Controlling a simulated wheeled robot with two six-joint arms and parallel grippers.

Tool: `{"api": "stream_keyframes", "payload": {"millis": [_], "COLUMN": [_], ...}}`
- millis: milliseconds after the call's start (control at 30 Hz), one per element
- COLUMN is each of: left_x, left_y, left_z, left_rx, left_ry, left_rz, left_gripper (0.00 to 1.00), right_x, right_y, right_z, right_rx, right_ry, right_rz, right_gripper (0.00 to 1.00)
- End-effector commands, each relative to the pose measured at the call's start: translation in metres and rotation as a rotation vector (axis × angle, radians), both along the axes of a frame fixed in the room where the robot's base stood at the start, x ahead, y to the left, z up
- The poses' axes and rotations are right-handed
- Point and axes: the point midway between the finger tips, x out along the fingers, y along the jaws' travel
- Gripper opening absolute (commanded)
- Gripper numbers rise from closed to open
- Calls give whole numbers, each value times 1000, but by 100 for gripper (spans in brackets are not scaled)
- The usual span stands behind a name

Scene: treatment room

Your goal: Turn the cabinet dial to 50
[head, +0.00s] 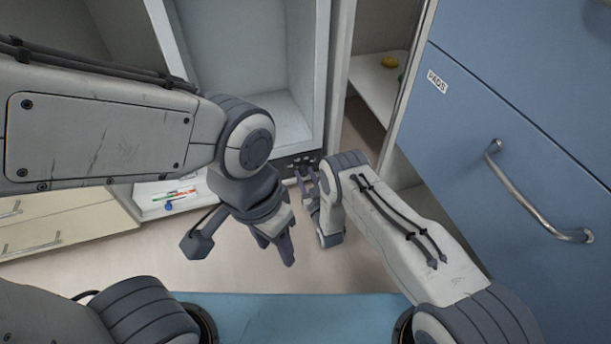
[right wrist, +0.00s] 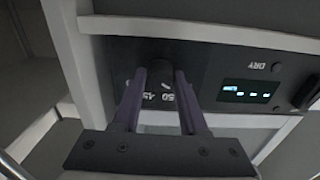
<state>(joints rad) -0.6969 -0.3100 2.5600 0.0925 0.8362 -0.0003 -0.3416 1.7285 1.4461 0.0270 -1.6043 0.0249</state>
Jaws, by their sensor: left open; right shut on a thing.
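The cabinet dial (right wrist: 160,72) is a dark knob on the cabinet's black control panel (right wrist: 215,62). White figures that look like 50 and 45 show upside down below it in the right wrist view. My right gripper (right wrist: 157,82) has one finger on each side of the dial and is shut on it. In the head view the right gripper (head: 308,188) is at the panel under the white cabinet (head: 270,115), and the dial is too small to make out. My left gripper (head: 276,248) is open and empty, in front of the cabinet and left of my right arm.
A lit display (right wrist: 245,92) and a DRY label sit beside the dial. A blue drawer unit (head: 500,120) with a metal handle (head: 535,200) stands at the right. A low white tray (head: 150,205) with small items lies left. Floor shows between.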

Motion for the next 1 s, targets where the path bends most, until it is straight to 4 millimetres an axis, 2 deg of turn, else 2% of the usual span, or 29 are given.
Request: {"api": "stream_keyframes", "payload": {"millis": [267, 700, 1000], "left_x": [0, 0, 0], "left_y": [0, 0, 0], "left_z": [9, 22, 26], "left_rx": [0, 0, 0], "left_ry": [0, 0, 0], "left_rz": [0, 0, 0], "left_gripper": [50, 50, 50], "right_x": [0, -1, -1], "right_y": [-1, -1, -1], "right_z": [1, 0, -1], "right_rx": [141, 464, 601], "right_ry": [47, 153, 197], "right_rz": [-2, -3, -3], "right_gripper": [0, 0, 0]}}
